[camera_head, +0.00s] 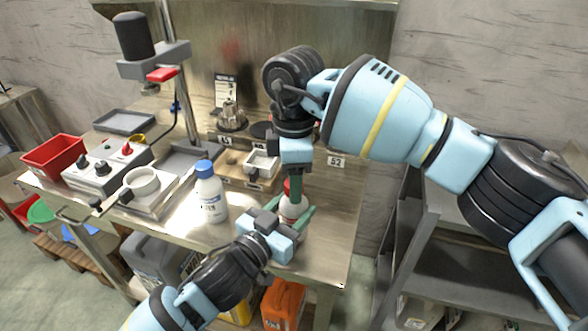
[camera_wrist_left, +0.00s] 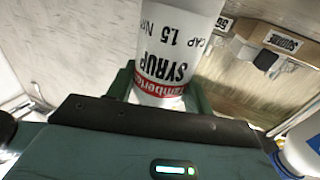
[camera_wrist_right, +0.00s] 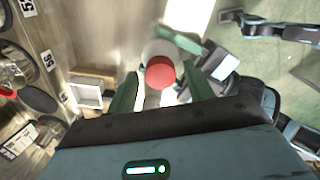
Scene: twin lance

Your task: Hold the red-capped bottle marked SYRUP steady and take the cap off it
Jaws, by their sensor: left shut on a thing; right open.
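The white SYRUP bottle (camera_head: 291,211) stands upright near the right end of the steel table, mostly covered by my grippers. Its label reads upside down in the left wrist view (camera_wrist_left: 175,50). My left gripper (camera_head: 294,222) is shut on the bottle's body from the front. The red cap (camera_wrist_right: 161,73) is on top of the bottle; a little red also shows in the head view. My right gripper (camera_wrist_right: 161,92) is open and points down from above. Its green fingers are spread on either side of the cap, with gaps showing in the right wrist view.
A white bottle with a blue cap (camera_head: 207,184) stands left of my left gripper. A scale-like unit with a white cup (camera_head: 141,182), a control box (camera_head: 105,166) and a red bin (camera_head: 53,155) are farther left. A wooden rack (camera_head: 237,167) is behind. The table's front edge is close.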

